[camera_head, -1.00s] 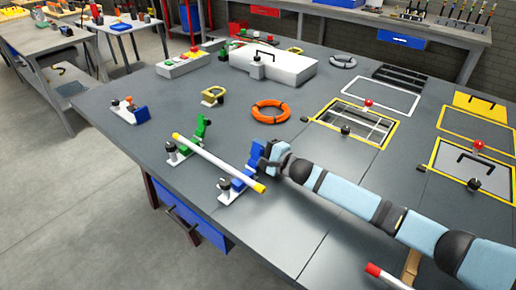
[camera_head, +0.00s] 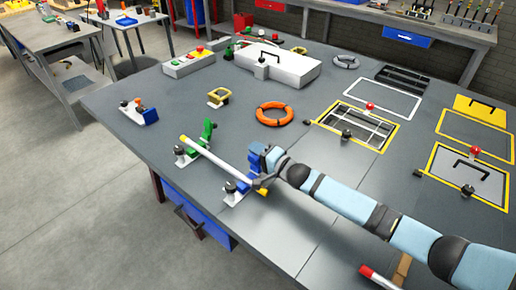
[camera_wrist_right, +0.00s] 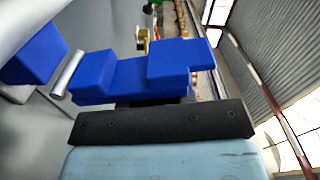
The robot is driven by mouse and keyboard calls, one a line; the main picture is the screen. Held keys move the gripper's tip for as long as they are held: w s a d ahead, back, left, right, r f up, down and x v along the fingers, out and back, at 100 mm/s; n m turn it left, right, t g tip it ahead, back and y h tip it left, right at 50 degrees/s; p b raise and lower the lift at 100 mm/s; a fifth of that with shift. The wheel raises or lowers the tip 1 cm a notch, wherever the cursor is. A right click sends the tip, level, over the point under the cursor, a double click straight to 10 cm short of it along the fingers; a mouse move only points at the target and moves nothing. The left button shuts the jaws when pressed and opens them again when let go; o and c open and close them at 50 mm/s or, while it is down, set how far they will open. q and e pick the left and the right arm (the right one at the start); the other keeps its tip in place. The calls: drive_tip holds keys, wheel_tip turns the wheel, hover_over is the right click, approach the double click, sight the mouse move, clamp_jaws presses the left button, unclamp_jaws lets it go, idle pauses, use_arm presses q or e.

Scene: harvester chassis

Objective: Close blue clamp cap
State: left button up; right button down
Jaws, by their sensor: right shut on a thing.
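The blue clamp (camera_head: 232,199) stands near the front edge of the grey table, with a white base and a dark knob. A white rod (camera_head: 215,162) with yellow ends lies across the green clamp (camera_head: 208,131) and the blue clamp. The gripper partly covers the rod's near end. My left gripper is out of view.
An orange ring (camera_head: 274,114), a yellow bracket (camera_head: 217,97) and a small clamp with blue and orange parts (camera_head: 143,114) sit farther back. Yellow-framed openings (camera_head: 352,127) lie to the right. A red-tipped rod (camera_head: 378,277) lies near the front edge.

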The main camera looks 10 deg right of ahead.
drive_tip(key=shift+r, duration=0.1)
idle(0.5)
drive_tip(key=c, duration=0.9)
unclamp_jaws()
drive_tip(key=shift+c, duration=0.2)
drive_tip(key=shift+s, duration=0.1)
drive_tip(key=shift+s+d, duration=0.1)
drive_tip(key=shift+s, duration=0.05)
drive_tip(key=v, duration=1.3)
drive_tip(key=shift+s+d+b, duration=0.1)
drive_tip(key=shift+b, duration=0.2)
drive_tip(key=shift+s, duration=0.1)
